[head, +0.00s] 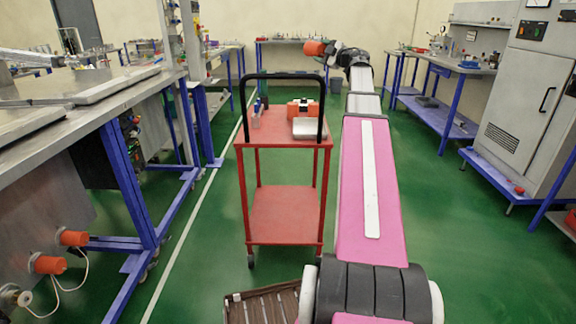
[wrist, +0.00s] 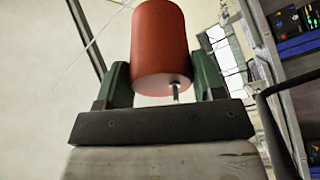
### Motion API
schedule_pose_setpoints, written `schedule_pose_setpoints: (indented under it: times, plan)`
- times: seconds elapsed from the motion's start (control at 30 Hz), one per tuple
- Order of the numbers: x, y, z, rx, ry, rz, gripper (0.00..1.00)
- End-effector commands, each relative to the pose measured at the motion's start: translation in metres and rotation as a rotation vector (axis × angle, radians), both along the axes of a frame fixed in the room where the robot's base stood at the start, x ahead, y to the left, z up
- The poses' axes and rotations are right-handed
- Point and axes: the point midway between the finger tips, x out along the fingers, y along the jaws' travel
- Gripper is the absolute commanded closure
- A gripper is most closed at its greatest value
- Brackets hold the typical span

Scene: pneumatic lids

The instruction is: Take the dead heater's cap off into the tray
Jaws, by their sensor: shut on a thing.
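My gripper (wrist: 157,80) is shut on an orange-red cylindrical cap (wrist: 160,45), with a green finger on each side. A thin metal stem shows at the cap's lower end in the wrist view. In the head view the cap (head: 314,48) is held up in the air beyond the red trolley, clear of any surface. At lower left are heater fittings with two orange caps, the upper (head: 74,238) and the lower (head: 48,264). Below them is a bare pale round fitting (head: 16,296) with a white cable. A slatted brown tray (head: 262,306) is partly cut off at the bottom edge.
A red trolley (head: 285,215) with a black handle stands ahead, carrying an orange block (head: 303,106), a grey box (head: 306,128) and small blue items. A workbench (head: 95,100) lines the left. A grey cabinet (head: 525,100) stands right. Green floor is open around the trolley.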

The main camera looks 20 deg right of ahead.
Motion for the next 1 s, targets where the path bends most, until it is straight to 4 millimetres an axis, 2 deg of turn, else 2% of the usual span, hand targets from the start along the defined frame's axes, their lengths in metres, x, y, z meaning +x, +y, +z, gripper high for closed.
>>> schedule_pose_setpoints:
  times: [0.4,0.77,0.8,0.87,0.9,1.0]
  plan:
    - [0.0,0.0,-0.043,0.001,0.0,0.0,0.62]
    - [0.0,0.0,-0.05,0.001,-0.001,0.001,0.62]
    - [0.0,0.0,-0.05,0.001,-0.001,0.001,0.31]
    - [0.0,0.0,-0.05,0.001,0.0,0.0,0.12]
    - [0.0,0.0,-0.05,0.001,-0.001,0.001,0.08]
    - [0.0,0.0,-0.05,0.001,0.0,0.0,0.08]
